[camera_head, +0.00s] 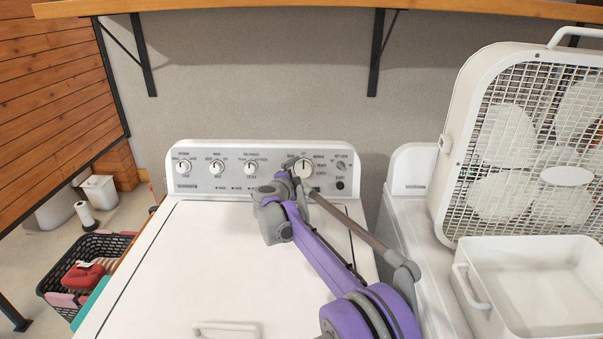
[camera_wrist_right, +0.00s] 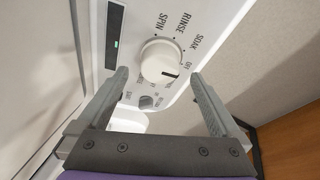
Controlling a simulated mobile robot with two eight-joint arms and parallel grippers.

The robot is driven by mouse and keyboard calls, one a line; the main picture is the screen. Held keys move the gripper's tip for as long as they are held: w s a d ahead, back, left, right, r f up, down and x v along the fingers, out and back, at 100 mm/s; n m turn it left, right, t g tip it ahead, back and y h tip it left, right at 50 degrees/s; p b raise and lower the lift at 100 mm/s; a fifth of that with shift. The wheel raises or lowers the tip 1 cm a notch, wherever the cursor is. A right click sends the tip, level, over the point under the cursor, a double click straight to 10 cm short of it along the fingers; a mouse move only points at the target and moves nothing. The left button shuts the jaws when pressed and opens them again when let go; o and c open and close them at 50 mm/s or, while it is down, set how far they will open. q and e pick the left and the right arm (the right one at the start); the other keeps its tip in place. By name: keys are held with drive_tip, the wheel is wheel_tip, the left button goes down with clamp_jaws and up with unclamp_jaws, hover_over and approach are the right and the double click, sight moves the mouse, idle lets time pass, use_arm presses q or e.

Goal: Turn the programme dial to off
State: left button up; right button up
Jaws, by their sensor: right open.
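The programme dial (camera_head: 304,168) is the large white round knob at the right part of the washer's control panel (camera_head: 225,180). In the right wrist view the dial (camera_wrist_right: 158,62) shows a dark mark on its lower right, with SPIN, RINSE, SOAK and OFF printed around it. My right gripper (camera_head: 291,170) is at the panel, partly covering the dial's left side in the head view. In the wrist view its two fingers (camera_wrist_right: 160,76) are apart, one on each side of the dial, with nothing gripped. Whether they touch it I cannot tell. My left gripper is not in view.
Three smaller knobs (camera_head: 217,166) sit on the panel's left, and a small knob (camera_head: 341,165) sits right of the dial. A box fan (camera_head: 447,140) and a white tub (camera_head: 540,328) stand on the machine at right. A wooden shelf (camera_head: 260,8) runs above.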

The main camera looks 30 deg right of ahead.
drive_tip(key=v, duration=0.7)
drive_tip(key=shift+f, duration=0.1)
